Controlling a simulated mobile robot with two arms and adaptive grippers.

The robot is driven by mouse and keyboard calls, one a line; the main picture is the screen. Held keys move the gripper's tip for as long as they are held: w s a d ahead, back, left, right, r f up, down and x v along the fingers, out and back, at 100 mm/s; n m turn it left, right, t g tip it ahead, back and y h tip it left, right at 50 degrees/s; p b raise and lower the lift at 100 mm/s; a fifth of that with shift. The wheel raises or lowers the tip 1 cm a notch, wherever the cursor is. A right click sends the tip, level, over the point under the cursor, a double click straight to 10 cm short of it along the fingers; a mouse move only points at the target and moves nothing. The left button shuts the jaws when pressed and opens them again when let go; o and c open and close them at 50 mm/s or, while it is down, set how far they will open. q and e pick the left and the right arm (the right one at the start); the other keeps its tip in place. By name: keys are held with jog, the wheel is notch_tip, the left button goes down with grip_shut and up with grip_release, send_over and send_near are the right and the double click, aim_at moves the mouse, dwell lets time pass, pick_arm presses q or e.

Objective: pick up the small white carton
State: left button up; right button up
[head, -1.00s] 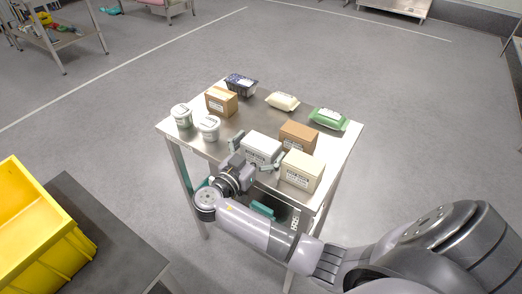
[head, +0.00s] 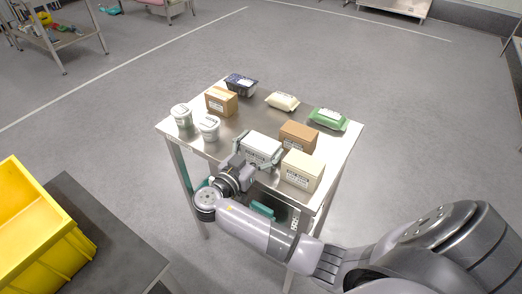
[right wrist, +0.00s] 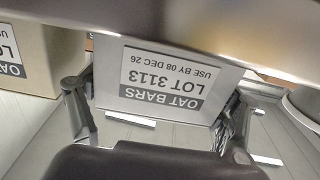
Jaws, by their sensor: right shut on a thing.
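The small white carton (head: 262,145) stands on the steel table (head: 250,106) near its front edge. In the right wrist view the carton (right wrist: 160,84) shows a printed label reading OAT BARS, upside down. My right gripper (head: 258,158) is shut on the carton, with one finger on each side of it. In the right wrist view the fingers of the right gripper (right wrist: 155,115) flank the carton at left and right. I cannot tell any gap between the carton and the table. My left gripper is not in view.
A cream box (head: 301,171) stands close on the right, a brown box (head: 299,136) behind it. Two white tubs (head: 182,116) (head: 209,127) stand left. Another brown box (head: 221,101), a dark punnet (head: 241,84) and two packs (head: 283,101) (head: 328,119) stand farther back. A yellow crate (head: 40,235) is lower left.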

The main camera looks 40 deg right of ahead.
aim_at(261, 142)
jog(key=shift+r, duration=0.2)
notch_tip(261, 142, up, 20)
jog(key=b, duration=0.1)
jog(key=shift+f, duration=0.1)
jog(key=o, duration=0.7)
jog(key=c, duration=1.1)
jog(key=shift+o, duration=0.2)
jog(key=shift+f, duration=0.1)
